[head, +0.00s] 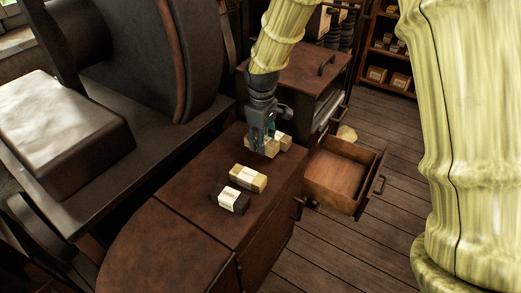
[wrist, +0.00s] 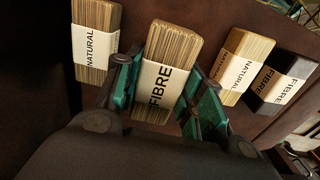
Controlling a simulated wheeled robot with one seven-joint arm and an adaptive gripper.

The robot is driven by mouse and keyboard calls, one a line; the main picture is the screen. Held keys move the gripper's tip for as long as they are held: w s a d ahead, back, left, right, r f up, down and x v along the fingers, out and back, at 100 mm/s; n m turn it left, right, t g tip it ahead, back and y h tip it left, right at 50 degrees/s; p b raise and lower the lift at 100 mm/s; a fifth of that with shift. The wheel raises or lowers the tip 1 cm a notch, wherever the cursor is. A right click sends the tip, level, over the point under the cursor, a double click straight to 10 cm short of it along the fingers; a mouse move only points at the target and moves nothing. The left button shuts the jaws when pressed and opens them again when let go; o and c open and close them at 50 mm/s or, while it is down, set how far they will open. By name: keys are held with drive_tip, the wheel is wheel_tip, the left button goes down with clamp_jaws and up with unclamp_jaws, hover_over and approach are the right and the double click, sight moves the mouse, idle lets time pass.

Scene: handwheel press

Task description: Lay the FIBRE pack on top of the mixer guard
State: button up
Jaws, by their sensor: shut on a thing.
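My gripper (head: 262,143) points down over the brown cabinet top (head: 190,190) and is shut on a tan, ribbed pack (head: 271,149). In the wrist view, this pack (wrist: 172,52) carries a white band reading FIBRE and sits between the green-padded fingers (wrist: 165,82). I cannot tell whether it touches the cabinet top. A dark pack, also labelled FIBRE (wrist: 284,82), lies at the right of the wrist view; in the head view it is the near dark pack (head: 230,199). I cannot tell which surface is the mixer guard.
A tan NATURAL pack (wrist: 95,40) lies left of the held pack in the wrist view, and a paler NATURAL pack (wrist: 242,69) lies to its right. An open, empty drawer (head: 340,176) juts out to the right. A brown handled cover (head: 300,68) stands behind. Large machinery (head: 110,60) stands left.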

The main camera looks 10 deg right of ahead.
sight(262, 159)
drive_tip(key=shift+f+p, duration=0.5)
drive_tip(key=shift+f, duration=1.65)
drive_tip(key=shift+f, duration=0.1)
drive_tip(key=o, duration=1)
wheel_tip(262, 159, up, 12)
drive_tip(key=b, duration=0.3)
